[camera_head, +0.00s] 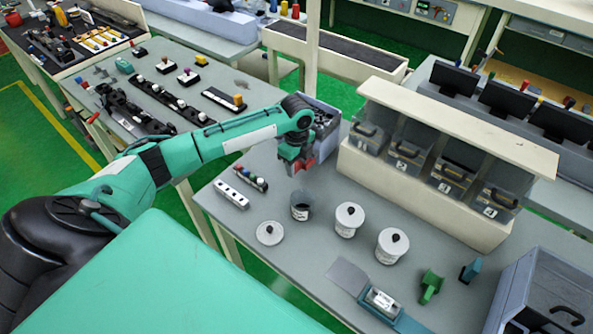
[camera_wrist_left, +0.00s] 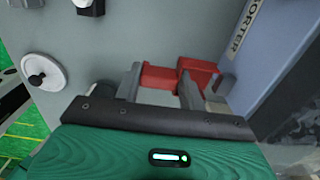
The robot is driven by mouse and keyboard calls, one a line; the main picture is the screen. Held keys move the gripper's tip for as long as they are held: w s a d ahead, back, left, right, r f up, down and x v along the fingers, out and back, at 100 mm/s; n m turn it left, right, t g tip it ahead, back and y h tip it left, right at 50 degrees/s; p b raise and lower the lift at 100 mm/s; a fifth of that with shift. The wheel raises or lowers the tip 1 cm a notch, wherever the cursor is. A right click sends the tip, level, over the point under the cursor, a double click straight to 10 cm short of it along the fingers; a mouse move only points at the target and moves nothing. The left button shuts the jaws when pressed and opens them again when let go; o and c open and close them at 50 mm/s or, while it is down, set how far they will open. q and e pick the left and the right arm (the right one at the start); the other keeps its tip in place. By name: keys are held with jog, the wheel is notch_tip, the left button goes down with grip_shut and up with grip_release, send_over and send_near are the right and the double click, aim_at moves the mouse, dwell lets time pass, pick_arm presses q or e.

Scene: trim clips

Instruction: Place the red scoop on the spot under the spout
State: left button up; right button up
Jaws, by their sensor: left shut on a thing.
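My left gripper (camera_head: 299,168) is over the far left part of the grey table, in front of a blue-grey box (camera_head: 324,118). It is shut on the red scoop (camera_head: 308,163); only a small red part shows beside the fingers. In the left wrist view the scoop (camera_wrist_left: 160,78) shows as red blocks at the fingertips, close to the box wall (camera_wrist_left: 268,50), which bears partly readable lettering. The spout and the spot under it cannot be made out. My right gripper is not in view.
An open dark container (camera_head: 300,207), two lidded white canisters (camera_head: 349,217) and a loose lid (camera_head: 270,233) stand nearer than the gripper. A white power strip (camera_head: 231,194) lies left. A shelf with several numbered bins (camera_head: 405,150) stands right. A green scoop (camera_head: 430,287) lies nearer right.

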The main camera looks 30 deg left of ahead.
aim_at(296, 173)
pick_arm(q)
notch_tip(296, 173, down, 4)
jog(key=shift+r+p, duration=0.15)
jog(key=shift+p, duration=0.2)
jog(key=o, duration=1)
notch_tip(296, 173, up, 12)
jog(key=shift+r+b, duration=0.1)
jog(key=shift+b, duration=1.15)
